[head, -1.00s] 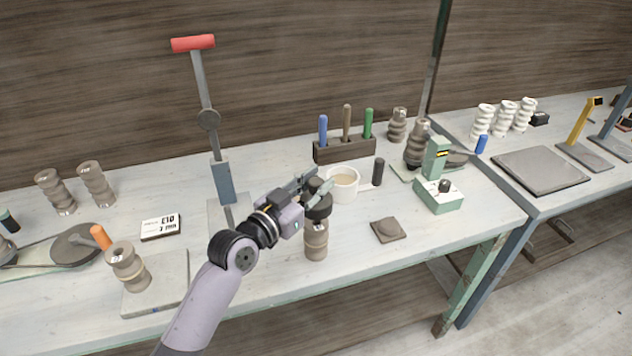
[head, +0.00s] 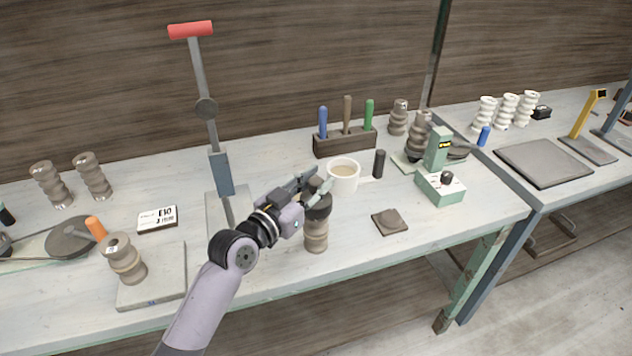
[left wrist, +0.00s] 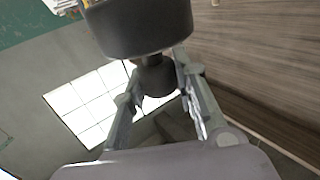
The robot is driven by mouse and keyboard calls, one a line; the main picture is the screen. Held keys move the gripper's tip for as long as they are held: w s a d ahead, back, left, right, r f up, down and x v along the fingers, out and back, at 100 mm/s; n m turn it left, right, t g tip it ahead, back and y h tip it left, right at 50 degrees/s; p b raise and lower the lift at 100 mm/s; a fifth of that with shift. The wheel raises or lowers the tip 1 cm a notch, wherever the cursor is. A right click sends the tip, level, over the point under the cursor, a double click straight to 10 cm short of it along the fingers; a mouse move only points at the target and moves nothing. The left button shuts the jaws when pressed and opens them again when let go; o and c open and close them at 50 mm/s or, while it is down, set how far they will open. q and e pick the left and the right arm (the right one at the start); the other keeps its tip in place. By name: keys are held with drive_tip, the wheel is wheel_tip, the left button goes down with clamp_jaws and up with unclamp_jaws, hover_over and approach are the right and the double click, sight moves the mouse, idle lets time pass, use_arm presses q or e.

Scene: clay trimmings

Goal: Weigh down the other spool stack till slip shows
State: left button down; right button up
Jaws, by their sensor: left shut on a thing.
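My left gripper (head: 318,187) is shut on the knob of a dark round weight (head: 318,208). The left wrist view shows the weight (left wrist: 140,25) with its narrow knob between the two fingers. In the head view the weight is directly over a brown spool stack (head: 316,236), which stands upright near the front of the bench. The weight seems to meet the stack's top, but I cannot tell whether it rests there. Another brown spool stack (head: 121,262) stands on a pale slab (head: 165,285) at the left. My right gripper is not in view.
A white mug (head: 343,180) is close behind the weight. A dark cylinder (head: 379,164), a small brown plate (head: 390,222) and a green device (head: 440,185) are to the right. A tall red-handled lever (head: 212,110) and a white card (head: 158,219) are to the left.

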use_arm(q)
drive_tip(key=shift+f+b, duration=0.35)
drive_tip(key=shift+b, duration=0.05)
idle(0.7)
